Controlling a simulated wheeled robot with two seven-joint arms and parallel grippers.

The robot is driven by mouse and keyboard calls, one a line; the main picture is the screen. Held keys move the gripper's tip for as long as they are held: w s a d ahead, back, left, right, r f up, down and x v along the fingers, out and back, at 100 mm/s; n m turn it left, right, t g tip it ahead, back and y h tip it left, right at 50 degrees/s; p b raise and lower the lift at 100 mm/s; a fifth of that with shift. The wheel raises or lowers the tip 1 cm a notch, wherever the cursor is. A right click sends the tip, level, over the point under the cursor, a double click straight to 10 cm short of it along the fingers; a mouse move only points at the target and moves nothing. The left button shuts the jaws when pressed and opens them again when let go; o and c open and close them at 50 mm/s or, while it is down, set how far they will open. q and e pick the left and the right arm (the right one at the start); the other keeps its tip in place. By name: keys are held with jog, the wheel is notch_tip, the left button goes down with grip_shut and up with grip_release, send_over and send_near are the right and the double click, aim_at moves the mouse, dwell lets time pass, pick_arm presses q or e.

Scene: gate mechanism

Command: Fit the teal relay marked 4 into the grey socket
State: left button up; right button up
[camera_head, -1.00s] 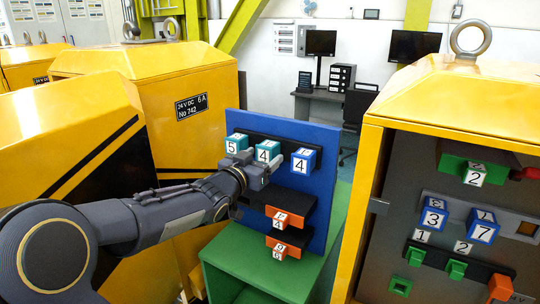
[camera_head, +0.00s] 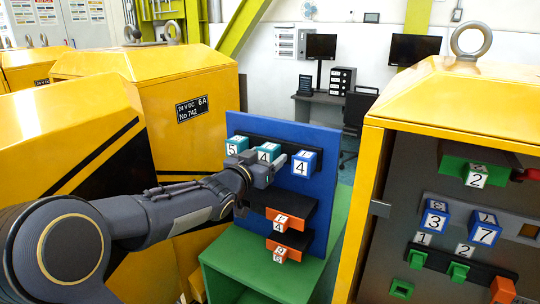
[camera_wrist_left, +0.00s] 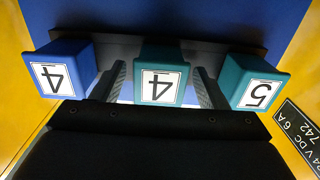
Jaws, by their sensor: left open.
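The teal relay marked 4 (camera_head: 267,151) sits on a dark rail on the blue board, between a teal relay marked 5 (camera_head: 236,145) and a blue relay marked 4 (camera_head: 303,163). My left gripper (camera_head: 268,172) is open at the teal relay 4. In the left wrist view its fingers (camera_wrist_left: 162,92) stand on either side of that relay (camera_wrist_left: 160,74), with small gaps showing. A grey socket strip (camera_head: 513,224) on the right cabinet bears blue relays 3 and 7, with a squarish opening at its right end. My right gripper is out of view.
The blue board (camera_head: 322,195) stands on a green stand (camera_head: 255,262) and bears orange relays lower down. Neighbouring relays 5 (camera_wrist_left: 251,88) and blue 4 (camera_wrist_left: 62,72) are close outside my fingers. The right yellow cabinet (camera_head: 450,100) has other green, orange and blue parts.

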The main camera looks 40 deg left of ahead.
aim_at(264, 158)
pick_arm(q)
jog(key=c, duration=1)
jog(key=shift+s, duration=0.35)
jog(key=shift+s+d, duration=0.15)
jog(key=shift+s, duration=1.05)
jog(key=shift+s+d, duration=0.15)
jog(key=shift+s, duration=1.15)
